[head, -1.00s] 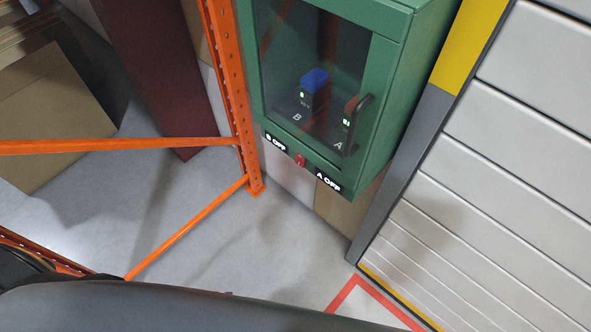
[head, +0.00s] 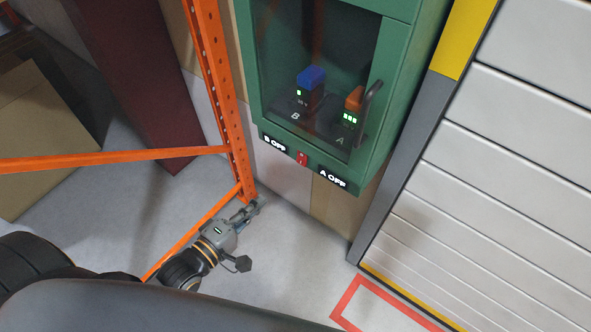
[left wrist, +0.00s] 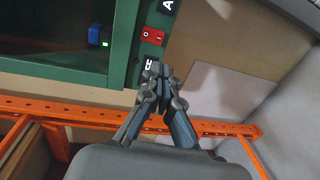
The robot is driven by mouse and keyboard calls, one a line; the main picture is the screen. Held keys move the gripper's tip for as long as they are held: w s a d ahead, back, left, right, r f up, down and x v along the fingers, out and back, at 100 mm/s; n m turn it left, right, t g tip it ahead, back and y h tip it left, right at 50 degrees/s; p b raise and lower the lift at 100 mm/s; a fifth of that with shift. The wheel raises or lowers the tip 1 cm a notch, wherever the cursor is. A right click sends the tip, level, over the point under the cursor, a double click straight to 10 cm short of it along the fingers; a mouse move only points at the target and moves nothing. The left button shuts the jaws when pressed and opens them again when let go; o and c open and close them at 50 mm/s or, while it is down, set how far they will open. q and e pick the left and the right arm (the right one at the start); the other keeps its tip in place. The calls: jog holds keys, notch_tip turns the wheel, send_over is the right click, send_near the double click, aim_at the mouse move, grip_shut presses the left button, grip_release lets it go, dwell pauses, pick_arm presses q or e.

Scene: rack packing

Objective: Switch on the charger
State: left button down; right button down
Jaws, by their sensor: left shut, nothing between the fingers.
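The charger is a green cabinet (head: 420,75) with a dark glass door and a handle (head: 369,104). Inside stand a blue-topped battery (head: 311,82) at slot B and an orange-topped battery (head: 353,104) at slot A, both with green lights. A red rocker switch (head: 301,158) sits on the lower front edge between the labels "B OFF" (head: 275,144) and "A OFF" (head: 333,178). In the left wrist view the red switch (left wrist: 152,36) lies just beyond my fingertips. My left gripper (head: 258,202) is shut and empty, below the cabinet; it also shows in the left wrist view (left wrist: 157,72). My right gripper is out of view.
An orange rack post (head: 222,95) and braces (head: 110,158) stand left of the cabinet, close to my left arm. A grey slatted shutter (head: 500,180) is on the right. Cardboard boxes (head: 40,140) are at the left. The floor in front is clear.

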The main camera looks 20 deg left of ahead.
pick_arm(q)
jog(key=shift+w, duration=0.1)
jog(key=p, duration=0.2)
send_near(301, 163)
jog(key=x, duration=0.6)
jog(key=shift+w, duration=0.3)
jog(key=shift+w+d+f, duration=0.1)
jog(key=shift+w, duration=0.05)
